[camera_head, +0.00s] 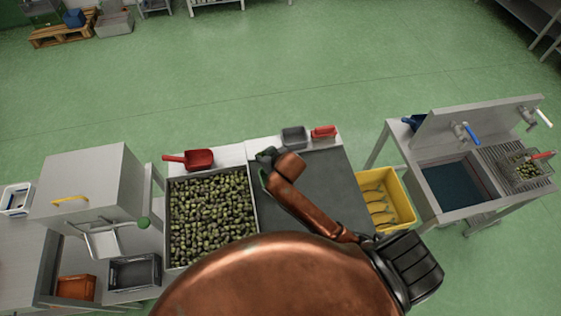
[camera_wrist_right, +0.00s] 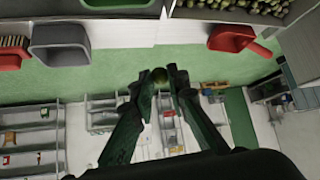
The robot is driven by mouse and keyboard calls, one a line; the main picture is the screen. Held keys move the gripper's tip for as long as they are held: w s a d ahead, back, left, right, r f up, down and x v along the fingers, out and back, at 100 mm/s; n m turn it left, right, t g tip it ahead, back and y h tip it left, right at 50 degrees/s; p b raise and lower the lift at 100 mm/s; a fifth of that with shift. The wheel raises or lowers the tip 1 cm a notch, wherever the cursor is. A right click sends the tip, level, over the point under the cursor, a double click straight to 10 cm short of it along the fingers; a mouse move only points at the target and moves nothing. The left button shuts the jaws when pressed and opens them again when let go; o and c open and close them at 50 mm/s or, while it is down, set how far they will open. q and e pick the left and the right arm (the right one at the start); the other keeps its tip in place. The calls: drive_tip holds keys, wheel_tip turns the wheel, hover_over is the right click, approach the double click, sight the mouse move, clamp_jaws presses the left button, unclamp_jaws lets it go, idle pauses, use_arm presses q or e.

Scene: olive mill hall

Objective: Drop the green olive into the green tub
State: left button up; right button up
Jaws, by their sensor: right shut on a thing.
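My right gripper (camera_head: 268,158) is over the back edge of the work table, near the grey tub. In the wrist view, my right gripper (camera_wrist_right: 161,80) is shut on a small round olive (camera_wrist_right: 160,74), which shows dark green between the fingertips. In the head view the olive is hidden by the gripper. A green tub (camera_wrist_right: 120,4) shows only in part at the top edge of the wrist view. In the head view, only a green sliver (camera_head: 263,178) beside my wrist may be that tub. My left gripper is not in view.
A grey tub (camera_head: 293,135) and a red brush (camera_head: 323,132) stand at the table's back. A red scoop (camera_head: 200,159) lies behind the olive-filled bin (camera_head: 169,215). A yellow crate (camera_head: 409,195) and a sink (camera_head: 426,166) are to the right. Open green floor lies beyond.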

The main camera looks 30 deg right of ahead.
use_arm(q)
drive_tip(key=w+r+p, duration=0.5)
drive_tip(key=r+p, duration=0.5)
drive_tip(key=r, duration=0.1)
use_arm(e)
drive_tip(key=shift+n+y, duration=0.3)
drive_tip(key=shift+y, duration=0.1)
drive_tip(key=s+d+f+b, duration=0.1)
drive_tip(key=d+f+b, duration=0.1)
drive_tip(key=f, duration=0.2)
drive_tip(key=s+d+f+b, duration=0.1)
drive_tip(key=d+f+b, duration=0.1)
drive_tip(key=f, duration=0.3)
drive_tip(key=s+d+f+b, duration=0.1)
drive_tip(key=d+f+b, duration=0.1)
drive_tip(key=f, duration=0.2)
drive_tip(key=shift+s+f, duration=0.15)
drive_tip(key=shift+s, duration=0.2)
drive_tip(key=shift+a+f+b, duration=0.1)
drive_tip(key=shift+f+b, duration=0.4)
drive_tip(key=shift+b, duration=0.1)
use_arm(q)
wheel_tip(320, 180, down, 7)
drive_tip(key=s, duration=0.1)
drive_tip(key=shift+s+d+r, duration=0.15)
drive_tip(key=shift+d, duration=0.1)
use_arm(e)
drive_tip(key=shift+r, duration=0.1)
